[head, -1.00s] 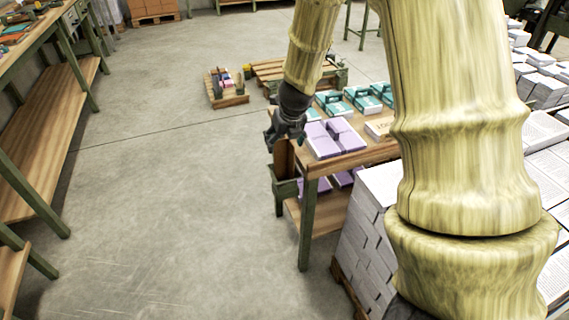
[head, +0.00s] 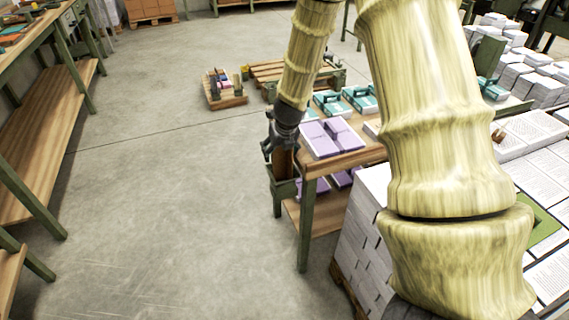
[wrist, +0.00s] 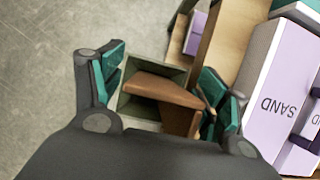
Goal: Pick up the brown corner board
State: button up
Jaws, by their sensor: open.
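The brown corner board (wrist: 160,90) stands in an open green holder (wrist: 125,107) at the end of the work table. In the head view the board (head: 283,162) shows partly below my gripper, above the green holder (head: 284,187). My gripper (wrist: 163,75) is open, its green-padded fingers on either side of the board in the wrist view. The gripper (head: 280,146) hangs above the holder in the head view. I cannot tell whether the fingers touch the board.
Purple-covered books (head: 330,139) lie on the wooden table beside the gripper; one reads SAND (wrist: 275,105). Teal books (head: 330,103) lie farther back. Paper stacks (head: 362,225) stand at the right. The concrete floor (head: 170,190) at left is clear.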

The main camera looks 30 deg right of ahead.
jog(key=shift+c, duration=0.5)
jog(key=c, duration=1.1)
jog(key=shift+r, duration=0.15)
